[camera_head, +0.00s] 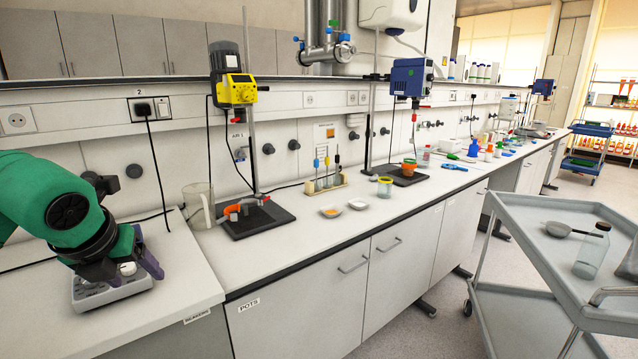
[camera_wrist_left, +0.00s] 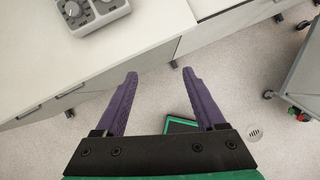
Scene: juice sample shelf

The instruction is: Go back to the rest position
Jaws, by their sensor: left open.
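My left gripper (camera_head: 126,268) comes in from the left at the end of the green arm. In the head view it appears in front of a grey device (camera_head: 112,294) at the near end of the bench. In the left wrist view, its two purple fingers (camera_wrist_left: 160,73) are spread apart with only floor between them. The grey device with round knobs or wells (camera_wrist_left: 92,12) shows at the top left there, apart from the fingers. My right gripper is not in view.
The white bench (camera_head: 330,235) runs away to the right with stirrer stands, a jug (camera_head: 198,205), dishes and bottles. A grey cart (camera_head: 530,225) with a bottle (camera_head: 592,252) and a pan-like item stands at the right. Floor (camera_head: 440,315) is free between bench and cart.

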